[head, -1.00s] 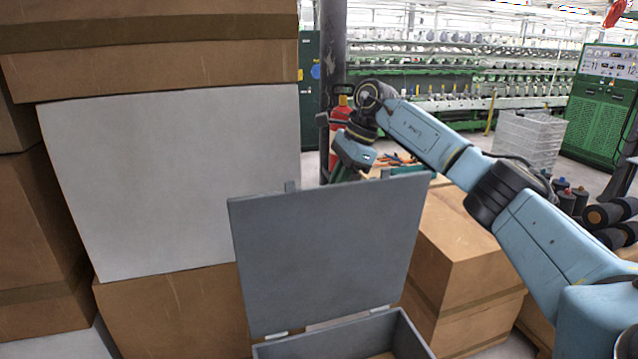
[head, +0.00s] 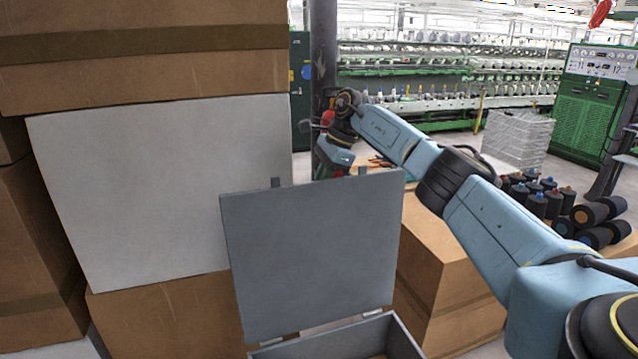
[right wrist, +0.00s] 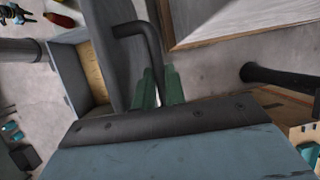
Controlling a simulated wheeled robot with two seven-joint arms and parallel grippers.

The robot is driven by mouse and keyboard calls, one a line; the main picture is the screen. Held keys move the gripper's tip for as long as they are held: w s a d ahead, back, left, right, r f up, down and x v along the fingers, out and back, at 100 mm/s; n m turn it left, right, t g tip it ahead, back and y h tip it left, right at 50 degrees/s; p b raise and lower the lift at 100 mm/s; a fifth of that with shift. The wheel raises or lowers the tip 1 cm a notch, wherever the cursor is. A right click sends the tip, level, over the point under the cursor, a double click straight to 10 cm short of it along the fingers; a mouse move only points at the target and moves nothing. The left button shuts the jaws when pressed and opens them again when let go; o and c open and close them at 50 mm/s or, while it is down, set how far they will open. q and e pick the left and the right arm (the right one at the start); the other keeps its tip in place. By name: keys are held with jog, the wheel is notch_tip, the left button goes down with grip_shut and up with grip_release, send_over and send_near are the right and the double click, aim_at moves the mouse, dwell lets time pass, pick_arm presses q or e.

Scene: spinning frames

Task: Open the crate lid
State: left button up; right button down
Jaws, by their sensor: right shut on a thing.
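The grey crate (head: 408,338) stands at the bottom centre of the head view, and only its upper part is in frame. Its grey lid (head: 312,255) stands up from the hinges at the back rim, inner face towards me. My right arm reaches behind the lid's top edge. There my right gripper (right wrist: 158,88) is shut on the dark bent handle (right wrist: 140,30) of the lid, with green fingers on both sides of its bar. The handle and fingertips are mostly hidden by the lid in the head view. My left gripper is not in view.
Stacked cardboard boxes (head: 150,75) and a white panel (head: 165,190) stand close at the left. More boxes (head: 445,265) stand right of the crate. A dark post (head: 324,60) rises behind the lid. Dark spools (head: 590,225) lie at the right.

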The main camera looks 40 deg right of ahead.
jog(key=shift+s+d+f, duration=0.1)
jog(key=shift+f, duration=0.15)
jog(key=c, duration=1.5)
grip_release()
jog(key=shift+d, duration=0.15)
jog(key=shift+o, duration=0.2)
jog(key=shift+r, duration=0.1)
jog(key=shift+r, duration=0.1)
jog(key=v, duration=1.3)
jog(key=shift+r, duration=0.2)
jog(key=shift+f, duration=0.1)
